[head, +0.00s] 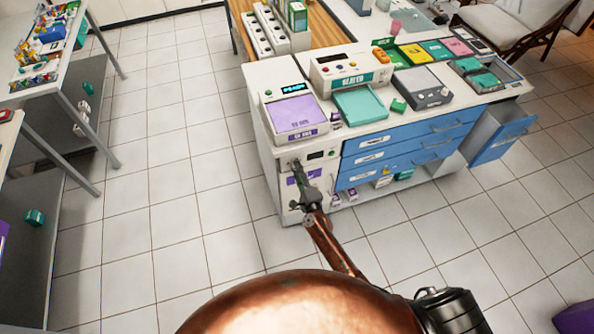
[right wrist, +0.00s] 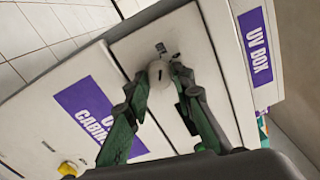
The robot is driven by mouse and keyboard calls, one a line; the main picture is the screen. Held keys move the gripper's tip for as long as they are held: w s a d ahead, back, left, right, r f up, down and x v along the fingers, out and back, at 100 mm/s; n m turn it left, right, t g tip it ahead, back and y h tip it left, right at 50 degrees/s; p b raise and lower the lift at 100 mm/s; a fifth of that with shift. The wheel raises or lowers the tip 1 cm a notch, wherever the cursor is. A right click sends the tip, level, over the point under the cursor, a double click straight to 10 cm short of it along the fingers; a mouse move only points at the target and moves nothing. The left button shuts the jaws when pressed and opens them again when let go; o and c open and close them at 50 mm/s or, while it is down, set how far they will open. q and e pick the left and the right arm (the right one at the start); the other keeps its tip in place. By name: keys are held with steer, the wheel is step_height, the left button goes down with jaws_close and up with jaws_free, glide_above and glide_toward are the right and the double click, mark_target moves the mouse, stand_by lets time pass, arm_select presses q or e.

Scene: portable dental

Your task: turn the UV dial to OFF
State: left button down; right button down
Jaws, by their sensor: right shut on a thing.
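The UV dial (right wrist: 160,82) is a small round whitish knob with a short dark mark, on the front of the white UV cabinet (right wrist: 70,65). My left gripper is not in view.
A purple UV CABINET label (right wrist: 97,115) and a yellow knob (right wrist: 70,168) are on the same front. The purple-topped UV box (head: 295,113) stands above. Blue drawers (head: 410,142) are to the right. The tiled floor (head: 180,180) to the left is clear.

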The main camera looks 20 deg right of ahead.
steer(key=shift+n, duration=0.3)
steer(key=c, duration=1.6)
jaws_free()
steer(key=s, duration=1.2)
steer(key=shift+d, duration=0.2)
steer(key=shift+f, duration=0.1)
